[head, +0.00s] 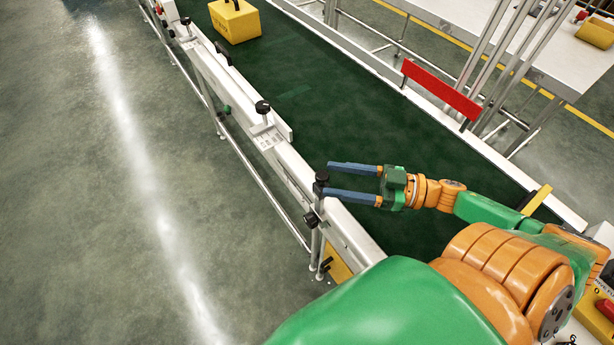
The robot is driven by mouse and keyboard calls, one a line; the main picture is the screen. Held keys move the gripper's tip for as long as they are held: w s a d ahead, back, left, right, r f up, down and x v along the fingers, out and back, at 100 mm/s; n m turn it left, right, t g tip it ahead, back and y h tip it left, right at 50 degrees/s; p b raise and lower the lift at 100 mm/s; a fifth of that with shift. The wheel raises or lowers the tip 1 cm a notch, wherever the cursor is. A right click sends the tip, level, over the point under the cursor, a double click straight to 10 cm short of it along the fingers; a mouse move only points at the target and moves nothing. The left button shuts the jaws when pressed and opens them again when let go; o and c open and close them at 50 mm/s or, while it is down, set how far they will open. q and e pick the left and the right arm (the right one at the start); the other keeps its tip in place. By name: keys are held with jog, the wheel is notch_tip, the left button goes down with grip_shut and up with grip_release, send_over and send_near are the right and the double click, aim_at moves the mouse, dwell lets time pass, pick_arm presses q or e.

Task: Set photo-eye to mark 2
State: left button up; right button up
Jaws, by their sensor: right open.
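My right gripper (327,180) is open above the near rail of the conveyor, its two blue fingers pointing left. A black knob (321,178) on an upright post stands at the fingertips, roughly level with the gap between them; I cannot tell whether they touch. This post, with a second dark knob (311,219) lower down, looks like the photo-eye mount. Farther up the rail is another black-knobbed bracket (262,108) with a small marked plate (268,138). The mark numbers are too small to read. My left gripper is not in view.
The dark green conveyor belt (330,120) runs diagonally and carries a yellow box (235,20) at its far end. A red bar (440,88) stands along the far rail. A black handle (222,53) sits on the near rail. The floor at left is clear.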

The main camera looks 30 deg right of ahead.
jog(key=x, duration=0.6)
jog(key=shift+w+a+p, duration=0.2)
jog(key=shift+a+p, duration=0.1)
jog(key=shift+a, duration=0.1)
jog(key=shift+d+r, duration=0.1)
grip_shut()
dwell(0.8)
